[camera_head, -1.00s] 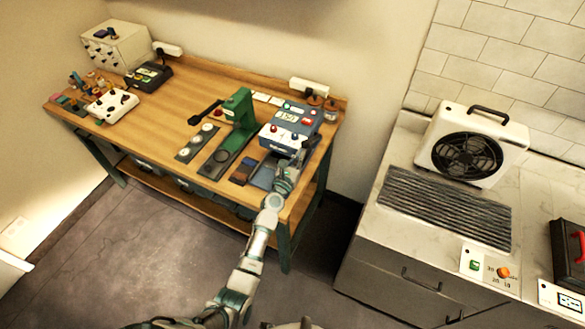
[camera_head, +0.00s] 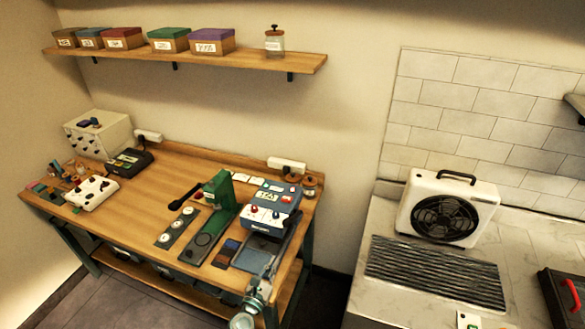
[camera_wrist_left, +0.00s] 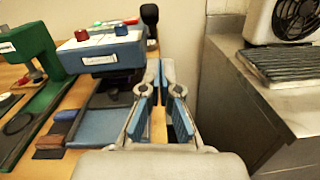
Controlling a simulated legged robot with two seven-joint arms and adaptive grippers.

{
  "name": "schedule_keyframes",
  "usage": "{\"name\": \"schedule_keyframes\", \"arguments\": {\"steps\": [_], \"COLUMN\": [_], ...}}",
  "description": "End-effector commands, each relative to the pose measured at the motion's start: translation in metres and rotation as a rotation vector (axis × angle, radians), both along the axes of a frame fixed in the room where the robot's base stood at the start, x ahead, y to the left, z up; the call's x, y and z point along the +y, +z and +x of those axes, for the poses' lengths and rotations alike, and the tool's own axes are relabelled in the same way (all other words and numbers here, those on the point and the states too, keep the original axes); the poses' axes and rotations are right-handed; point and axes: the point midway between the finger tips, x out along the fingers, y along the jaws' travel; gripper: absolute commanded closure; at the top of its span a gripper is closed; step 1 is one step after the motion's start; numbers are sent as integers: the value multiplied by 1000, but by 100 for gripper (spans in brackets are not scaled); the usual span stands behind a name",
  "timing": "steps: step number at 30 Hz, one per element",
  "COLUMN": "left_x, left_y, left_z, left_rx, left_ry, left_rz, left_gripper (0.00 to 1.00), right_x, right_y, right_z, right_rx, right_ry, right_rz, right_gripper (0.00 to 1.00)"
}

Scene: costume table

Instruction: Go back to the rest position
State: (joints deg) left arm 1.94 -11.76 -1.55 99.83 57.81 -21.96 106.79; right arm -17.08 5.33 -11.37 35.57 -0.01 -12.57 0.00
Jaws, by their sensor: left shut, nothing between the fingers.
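My left gripper (camera_head: 276,262) is at the bottom of the head view, by the right end of the wooden workbench (camera_head: 165,170). In the left wrist view its two fingers (camera_wrist_left: 160,72) are together and hold nothing. It is to the right of the blue-and-white device (camera_head: 270,208) with a red and a blue knob, which also shows in the wrist view (camera_wrist_left: 103,52). I cannot tell whether it touches anything. My right gripper is not in view.
A green press (camera_head: 219,196) stands on the bench, with a blue-grey tray (camera_head: 257,252) near the front edge. A shelf with boxes (camera_head: 185,60) hangs above. On the right, a counter (camera_head: 378,215) carries a fan unit (camera_head: 446,208). A gap separates bench and counter.

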Motion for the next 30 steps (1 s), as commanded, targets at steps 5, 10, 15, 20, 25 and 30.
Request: {"name": "schedule_keyframes", "arguments": {"steps": [5,10,15,20,25,30], "left_x": [1,19,49,76,109,130], "left_y": [-47,-108,-135,-143,-144,-158], "left_z": [-66,-163,-229,-277,-320,-343], "left_rx": [-69,-187,-280,-355,-432,-485], "left_ry": [-188,-566,-908,-1195,-1487,-1700], "left_rz": [684,1515,1959,2201,2355,2408], "left_gripper": [100,100,100,100,100,100], "right_x": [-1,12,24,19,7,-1], "right_y": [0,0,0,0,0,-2], "right_z": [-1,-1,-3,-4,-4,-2], "right_rx": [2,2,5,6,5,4], "right_ry": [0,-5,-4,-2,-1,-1], "right_rz": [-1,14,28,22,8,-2], "right_gripper": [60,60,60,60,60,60]}}
